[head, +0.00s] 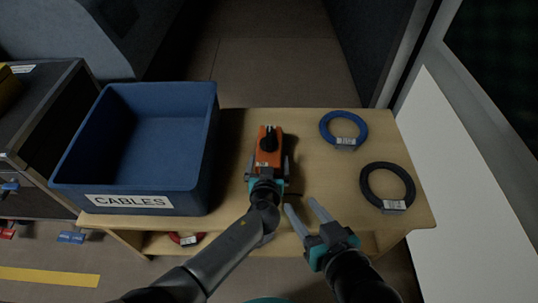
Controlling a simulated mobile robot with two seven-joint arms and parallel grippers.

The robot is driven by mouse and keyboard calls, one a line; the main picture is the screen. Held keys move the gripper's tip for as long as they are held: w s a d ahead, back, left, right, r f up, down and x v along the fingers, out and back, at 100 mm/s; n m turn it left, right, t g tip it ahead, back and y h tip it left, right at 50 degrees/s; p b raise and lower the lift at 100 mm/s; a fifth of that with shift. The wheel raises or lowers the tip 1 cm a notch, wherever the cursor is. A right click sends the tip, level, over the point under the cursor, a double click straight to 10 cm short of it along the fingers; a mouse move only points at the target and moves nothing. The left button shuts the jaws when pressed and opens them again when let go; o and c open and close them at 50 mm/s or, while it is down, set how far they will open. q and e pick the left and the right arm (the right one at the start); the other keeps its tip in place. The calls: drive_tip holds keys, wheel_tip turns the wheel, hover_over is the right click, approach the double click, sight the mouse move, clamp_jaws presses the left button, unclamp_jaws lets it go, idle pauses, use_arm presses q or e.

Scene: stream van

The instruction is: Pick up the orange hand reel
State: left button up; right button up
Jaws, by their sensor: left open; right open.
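The orange hand reel (266,157) lies on the wooden table near its middle, with a black knob on its upper part. My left gripper (267,171) is over the near end of the reel, its fingers apart, one on each side of it. Whether the fingers touch the reel cannot be told. My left gripper hides the reel's near end. My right gripper (305,210) is open and empty, to the right of the left one, over the table's front edge.
A blue bin labelled CABLES (211,150) stands on the table's left. A blue cable coil (343,130) and a black cable coil (388,187) lie at the right. A red coil (187,239) sits on the shelf below. Bare tabletop (313,163) lies between reel and coils.

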sight(269, 147)
use_arm(q)
drive_tip(key=shift+w, duration=0.1)
drive_tip(key=c, duration=1.3)
drive_tip(key=shift+r, duration=0.25)
drive_tip(key=shift+c, duration=0.2)
use_arm(e)
drive_tip(key=shift+d, duration=0.15)
